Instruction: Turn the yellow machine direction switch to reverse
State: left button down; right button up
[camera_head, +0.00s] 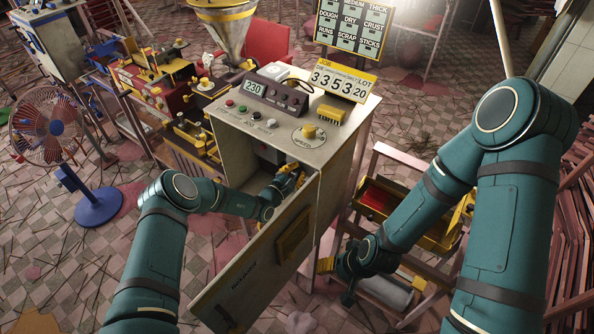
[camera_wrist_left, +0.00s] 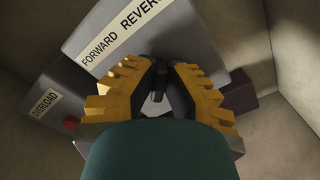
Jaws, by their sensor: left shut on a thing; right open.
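The machine (camera_head: 240,150) is a pale cabinet with yellow trim, its door (camera_head: 262,275) hanging open toward me. In the left wrist view a grey switch box (camera_wrist_left: 110,55) inside the cabinet bears a FORWARD / REVERSE label (camera_wrist_left: 125,28). The dark switch handle (camera_wrist_left: 158,97) sits below the label. My left gripper (camera_head: 289,175) reaches into the cabinet; its yellow fingers, also in the left wrist view (camera_wrist_left: 158,76), are shut on the handle from both sides. I cannot tell which setting the handle points to. My right gripper (camera_head: 338,276) is open and empty, low right of the cabinet.
A box labelled OVERLOAD (camera_wrist_left: 44,104) with a red button (camera_wrist_left: 71,123) is left of the switch. Cabinet walls are close around the left gripper. A wooden stand with a yellow-edged tray (camera_head: 437,238) is near my right arm. A blue fan (camera_head: 97,207) stands at left.

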pick_arm(q)
jog(key=c, duration=1)
grip_release()
jog(key=v, duration=1.2)
